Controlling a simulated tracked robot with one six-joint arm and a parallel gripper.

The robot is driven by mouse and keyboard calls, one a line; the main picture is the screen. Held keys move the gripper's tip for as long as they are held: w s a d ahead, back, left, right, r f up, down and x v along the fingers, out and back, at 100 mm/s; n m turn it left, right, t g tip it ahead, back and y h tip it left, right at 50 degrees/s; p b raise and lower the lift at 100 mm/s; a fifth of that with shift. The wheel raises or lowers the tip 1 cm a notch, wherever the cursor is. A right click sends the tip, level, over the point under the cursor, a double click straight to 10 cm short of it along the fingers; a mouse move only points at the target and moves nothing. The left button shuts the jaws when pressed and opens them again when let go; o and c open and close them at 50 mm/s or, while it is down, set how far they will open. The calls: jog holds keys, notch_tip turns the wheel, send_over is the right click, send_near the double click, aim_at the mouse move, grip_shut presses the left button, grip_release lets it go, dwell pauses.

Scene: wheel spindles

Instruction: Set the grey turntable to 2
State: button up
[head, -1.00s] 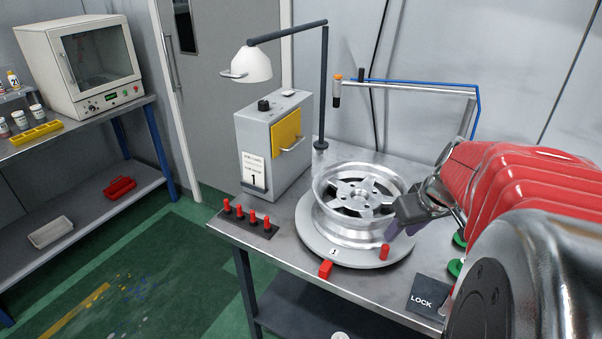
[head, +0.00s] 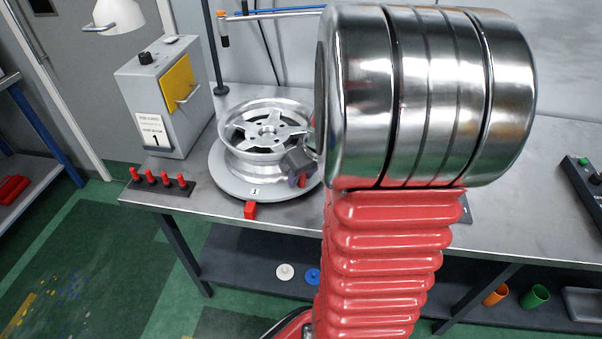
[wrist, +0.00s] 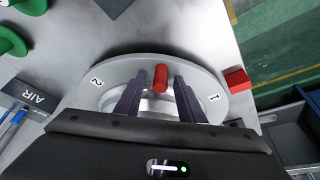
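The grey turntable (head: 228,186) sits on the steel bench with a silver wheel (head: 262,132) on it. Its label 1 (head: 255,191) is beside the fixed red block (head: 250,210) at the front edge. In the wrist view, label 2 (wrist: 95,80) is at the left of the disc and label 1 (wrist: 214,98) is at the right, near the red block (wrist: 238,80). A red peg (wrist: 160,78) stands on the disc's rim. My gripper (wrist: 158,80) is open, with one dark finger on each side of the peg and gaps visible. My arm hides the turntable's right side in the head view.
A grey box with a yellow panel (head: 179,84) and a rack of red pegs (head: 160,184) stand left of the turntable. A lamp post (head: 213,50) rises behind. Green knobs (wrist: 10,40) and an AIR sign (wrist: 35,97) lie left in the wrist view.

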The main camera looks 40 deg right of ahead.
jog(key=shift+f, duration=0.1)
jog(key=shift+c, duration=0.5)
grip_shut()
jog(key=shift+d, duration=0.2)
jog(key=shift+a, duration=0.1)
